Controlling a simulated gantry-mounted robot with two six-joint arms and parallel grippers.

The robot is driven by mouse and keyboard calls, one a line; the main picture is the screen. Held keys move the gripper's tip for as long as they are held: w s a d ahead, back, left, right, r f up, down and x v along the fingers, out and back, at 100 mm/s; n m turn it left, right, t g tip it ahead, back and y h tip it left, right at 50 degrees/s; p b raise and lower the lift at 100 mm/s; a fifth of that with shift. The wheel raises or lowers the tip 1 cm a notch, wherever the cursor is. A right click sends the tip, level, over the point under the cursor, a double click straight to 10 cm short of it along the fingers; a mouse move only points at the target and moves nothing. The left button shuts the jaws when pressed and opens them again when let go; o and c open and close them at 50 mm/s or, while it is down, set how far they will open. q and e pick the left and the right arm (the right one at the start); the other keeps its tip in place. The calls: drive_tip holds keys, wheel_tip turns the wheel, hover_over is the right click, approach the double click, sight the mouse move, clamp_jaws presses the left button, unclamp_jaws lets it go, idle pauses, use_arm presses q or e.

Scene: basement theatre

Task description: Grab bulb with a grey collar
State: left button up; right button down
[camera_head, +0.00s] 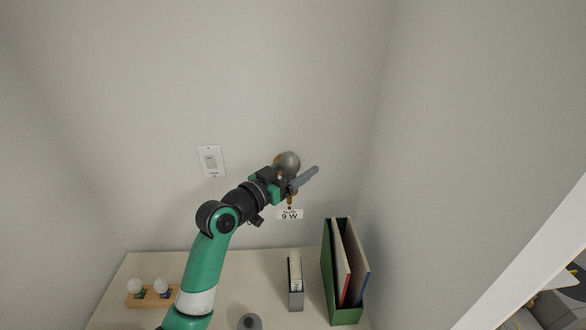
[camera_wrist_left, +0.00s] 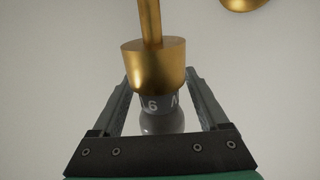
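A bulb with a grey collar (camera_wrist_left: 162,103) sits in a brass socket (camera_wrist_left: 152,68) in the left wrist view. The collar carries white marks, a 6 and part of a letter. The bulb's glass (camera_wrist_left: 163,124) lies between the two fingers of my left gripper (camera_wrist_left: 162,100), partly hidden by the gripper body. The fingers stand apart, with a gap on each side of the bulb. In the head view my left gripper (camera_head: 303,180) is at the brass wall lamp, beside a grey round part (camera_head: 289,162). My right gripper is not in view.
A label reading 9 W (camera_head: 289,214) is on the wall below the lamp, and a switch (camera_head: 211,161) is to the left. Below are a wooden holder (camera_head: 149,302) with two white bulbs, a grey box (camera_head: 296,300) and a green file holder (camera_head: 346,316).

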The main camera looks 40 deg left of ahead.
use_arm(q)
clamp_jaws()
